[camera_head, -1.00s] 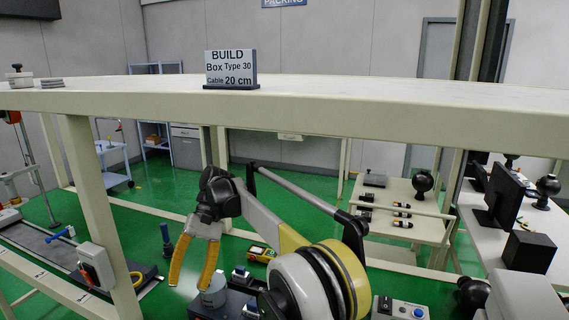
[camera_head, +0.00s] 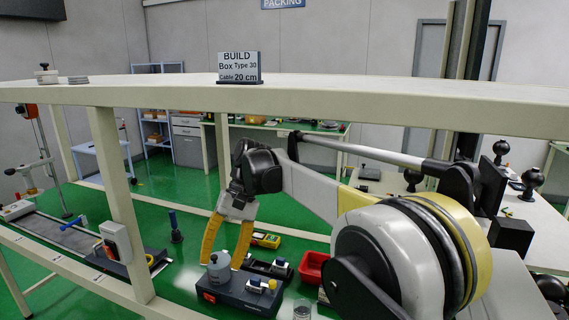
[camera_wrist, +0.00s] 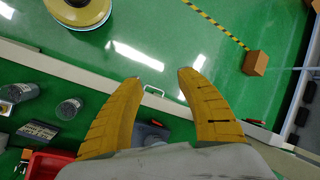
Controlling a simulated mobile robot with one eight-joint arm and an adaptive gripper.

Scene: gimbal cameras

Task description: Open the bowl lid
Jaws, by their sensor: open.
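A small grey lidded pot (camera_head: 217,271), which may be the bowl, is in the head view at the lower middle. It stands on or beside a dark grey box with a red button (camera_head: 240,293). My gripper (camera_head: 221,266) has its two yellow fingers spread and pointing down close to this pot. Whether they touch it or are in front of or behind it, I cannot tell. In the wrist view my open gripper (camera_wrist: 163,81) has nothing between its fingertips but floor and a pale edge. No lid is clear there.
A long pale shelf (camera_head: 330,98) crosses above my gripper, with a post (camera_head: 122,205) at left. A lidded pot (camera_head: 46,76) and a sign (camera_head: 240,67) stand on the shelf. A red bin (camera_head: 312,267) and a yellow device (camera_head: 266,240) lie right of my gripper.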

